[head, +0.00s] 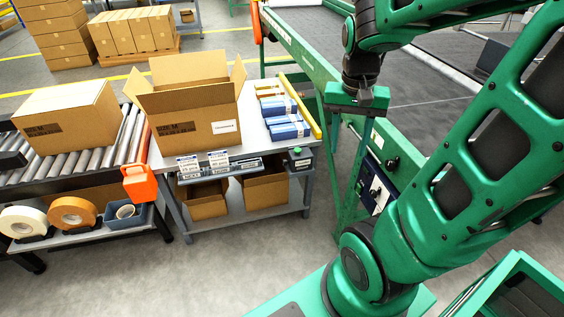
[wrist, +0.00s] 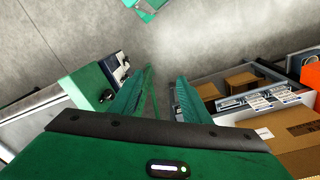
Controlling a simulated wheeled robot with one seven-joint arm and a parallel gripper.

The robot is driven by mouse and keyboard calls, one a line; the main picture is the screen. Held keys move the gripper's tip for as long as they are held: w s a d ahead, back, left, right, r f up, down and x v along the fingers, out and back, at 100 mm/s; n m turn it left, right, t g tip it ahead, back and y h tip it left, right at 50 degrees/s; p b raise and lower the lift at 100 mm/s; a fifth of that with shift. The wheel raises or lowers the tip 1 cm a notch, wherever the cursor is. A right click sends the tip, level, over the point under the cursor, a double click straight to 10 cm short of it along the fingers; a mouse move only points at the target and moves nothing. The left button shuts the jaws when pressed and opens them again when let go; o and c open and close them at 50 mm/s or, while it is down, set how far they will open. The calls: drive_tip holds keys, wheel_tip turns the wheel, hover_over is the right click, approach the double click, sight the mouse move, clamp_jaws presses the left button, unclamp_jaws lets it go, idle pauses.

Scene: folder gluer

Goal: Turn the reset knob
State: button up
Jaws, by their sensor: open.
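My gripper (head: 357,101) hangs above and left of the green machine's side in the head view. In the wrist view its two green fingers (wrist: 166,76) stand apart with nothing between them. A dark blue control panel (head: 369,179) with a white plate sits on the machine's side, below and right of my gripper. A black knob (head: 375,192) shows on it, and another dark knob (head: 391,164) sits on the green face above. I cannot read which is the reset knob. In the wrist view the panel (wrist: 118,71) and a dark knob (wrist: 106,96) lie left of the fingers.
A grey table (head: 168,161) left of my gripper holds an open carton (head: 188,110) and blue-white packs (head: 286,118). A roller conveyor (head: 118,145) with a closed box stands further left. The machine's green frame (head: 300,50) runs close behind my gripper. The floor in front is clear.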

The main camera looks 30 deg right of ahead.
drive_tip(key=w+d+f+m+h, duration=0.1)
drive_tip(key=w+d+f+m, duration=0.15)
drive_tip(key=w, duration=0.75)
drive_tip(key=m+t+h, duration=0.1)
drive_tip(key=m+h, duration=0.2)
drive_tip(key=m, duration=0.6)
hover_over(283, 161)
drive_tip(key=a, duration=0.4)
wheel_tip(283, 161, down, 26)
drive_tip(key=x, duration=1)
drive_tip(key=shift+s+a+f, duration=0.1)
drive_tip(key=shift+s+f, duration=0.15)
drive_tip(key=shift+s, duration=0.1)
drive_tip(key=c, duration=1)
